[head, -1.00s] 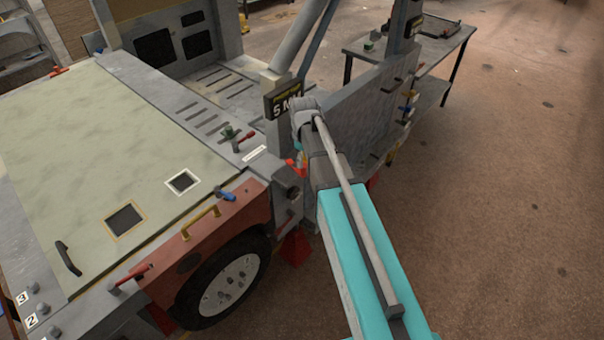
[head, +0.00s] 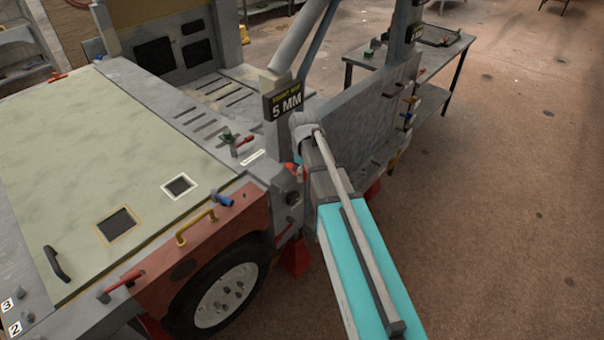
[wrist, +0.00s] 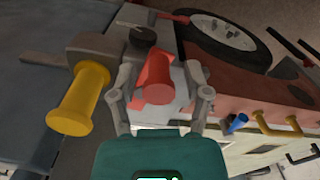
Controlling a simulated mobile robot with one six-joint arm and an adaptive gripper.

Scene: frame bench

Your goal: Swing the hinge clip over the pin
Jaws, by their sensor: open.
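In the wrist view a red blocky piece with a rounded end (wrist: 155,80) sits between the fingers of my gripper (wrist: 161,88). The fingers are spread on either side of it; I cannot tell whether they touch it. A yellow cylinder (wrist: 80,98) juts from a grey-brown block left of the gripper, with a dark round knob (wrist: 142,37) beyond. I cannot tell which parts are the hinge clip and the pin. In the head view a small red part (head: 291,170) shows at the frame corner beside my arm, which hides the gripper.
The red side panel (head: 215,235) carries a yellow handle (head: 197,227) and a blue knob (head: 223,200), above a wheel (head: 228,293). A "5 MM" sign (head: 285,104) stands on the frame near my arm. A table (head: 440,48) stands behind; the floor at right is clear.

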